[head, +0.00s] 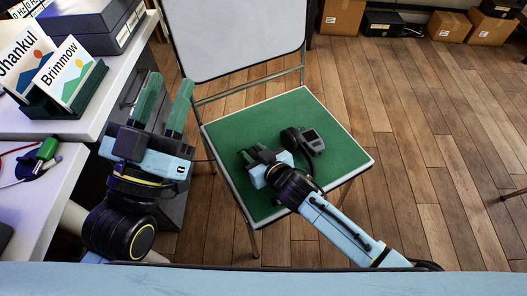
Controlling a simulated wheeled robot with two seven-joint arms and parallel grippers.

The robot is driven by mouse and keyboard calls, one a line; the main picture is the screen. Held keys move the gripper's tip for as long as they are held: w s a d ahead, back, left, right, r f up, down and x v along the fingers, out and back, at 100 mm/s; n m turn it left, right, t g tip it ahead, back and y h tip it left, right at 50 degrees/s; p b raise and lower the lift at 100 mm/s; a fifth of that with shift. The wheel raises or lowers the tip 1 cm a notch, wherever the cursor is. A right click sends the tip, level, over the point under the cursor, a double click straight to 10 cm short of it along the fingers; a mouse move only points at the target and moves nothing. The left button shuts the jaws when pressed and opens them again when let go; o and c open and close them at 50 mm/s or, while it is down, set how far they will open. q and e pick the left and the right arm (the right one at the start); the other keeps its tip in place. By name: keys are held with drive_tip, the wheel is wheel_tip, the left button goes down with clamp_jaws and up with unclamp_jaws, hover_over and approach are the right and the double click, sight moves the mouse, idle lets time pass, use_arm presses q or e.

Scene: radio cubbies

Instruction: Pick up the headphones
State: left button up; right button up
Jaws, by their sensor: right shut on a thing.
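The dark headphones (311,142) are at the green seat of the chair, with their cups showing just right of my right gripper. My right gripper (256,154) is low over the seat and shut on the headphones; the gripper and wrist hide the part it holds. I cannot tell whether the headphones still touch the seat. My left gripper (164,104) is open and empty, with its green-padded fingers apart and pointing up, left of the chair and away from the headphones.
The chair (343,160) has a green seat with a pale rim and a grey backrest (235,35). A white desk (40,205) with card holders and a dark box stands at left. Cardboard boxes (341,16) line the back. The wooden floor at right is clear.

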use_arm(q)
drive_tip(key=shift+y, duration=0.3)
use_arm(e)
drive_tip(key=shift+r, duration=0.15)
